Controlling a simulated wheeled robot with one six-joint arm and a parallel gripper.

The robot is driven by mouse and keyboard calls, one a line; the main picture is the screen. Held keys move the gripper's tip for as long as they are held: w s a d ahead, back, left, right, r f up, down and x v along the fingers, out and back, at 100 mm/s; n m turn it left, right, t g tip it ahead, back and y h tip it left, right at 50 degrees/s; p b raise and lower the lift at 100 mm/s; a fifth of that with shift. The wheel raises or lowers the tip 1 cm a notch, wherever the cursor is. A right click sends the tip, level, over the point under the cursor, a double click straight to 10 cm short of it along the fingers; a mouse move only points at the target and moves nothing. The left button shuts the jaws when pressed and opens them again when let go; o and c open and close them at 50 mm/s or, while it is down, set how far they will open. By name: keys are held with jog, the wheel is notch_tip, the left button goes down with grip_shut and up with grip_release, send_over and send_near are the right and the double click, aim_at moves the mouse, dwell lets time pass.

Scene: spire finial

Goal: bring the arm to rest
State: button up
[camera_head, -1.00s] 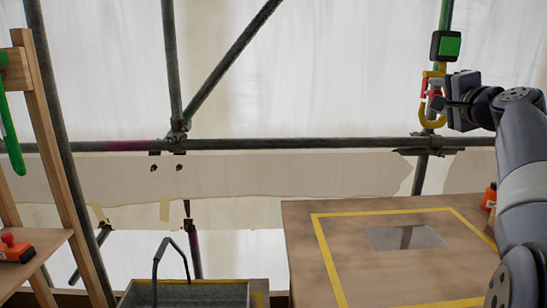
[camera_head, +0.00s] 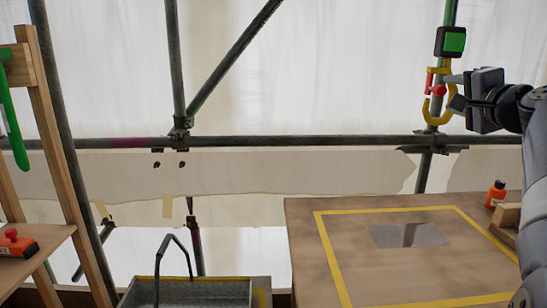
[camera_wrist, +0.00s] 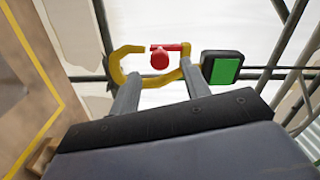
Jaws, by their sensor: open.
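My gripper (camera_head: 456,92) is open and empty at the right of the head view, just right of a yellow hook (camera_head: 433,118) with a red part (camera_head: 438,90). The hook hangs below a black box with a green face (camera_head: 453,42), by the upright scaffold pole. In the wrist view my open fingers (camera_wrist: 160,84) point toward the hook (camera_wrist: 118,62). The red knob (camera_wrist: 160,60) shows between the fingertips. The green-faced box (camera_wrist: 224,70) is to their right. I cannot tell whether a finger touches the hook.
A board with a yellow-taped square (camera_head: 330,250) lies below my arm. An orange bottle (camera_head: 496,194) and a wooden piece (camera_head: 508,214) stand at its right. A grey tray (camera_head: 190,293) is at the bottom, a wooden rack (camera_head: 50,130) at left. Scaffold tubes (camera_head: 300,142) cross behind.

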aim_at(439, 88)
jog(key=s, duration=0.6)
jog(key=w, duration=0.6)
jog(key=w+p, duration=0.1)
jog(key=w, duration=0.4)
jog(key=shift+w+a+r, duration=0.15)
jog(key=shift+w, duration=0.2)
jog(key=m+p, duration=0.1)
jog(key=m, duration=0.1)
jog(key=a+p, duration=0.1)
jog(key=shift+s+r+m+p, duration=0.2)
jog(key=shift+s+m+p, duration=0.1)
jog(key=shift+m, duration=0.1)
jog(key=m+p, duration=0.2)
jog(key=a+r+m+p, duration=0.1)
jog(key=m+p, duration=0.2)
jog(key=a+m+p, duration=0.1)
jog(key=m+p, duration=0.1)
jog(key=m, duration=0.1)
jog(key=shift+a+r+p, duration=0.15)
jog(key=shift+r+p, duration=0.05)
jog(key=shift+p, duration=0.1)
jog(key=shift+a+r+m+p, duration=0.1)
jog(key=shift+r+m+p, duration=0.35)
jog(key=shift+m+p, duration=1.3)
jog(key=shift+a+r+m+p, duration=0.15)
jog(key=shift+r+m+p, duration=0.3)
jog(key=shift+m+p, duration=1.3)
jog(key=shift+a+r+m+p, duration=0.1)
jog(key=shift+r+m+p, duration=0.35)
jog(key=shift+m+p, duration=1.25)
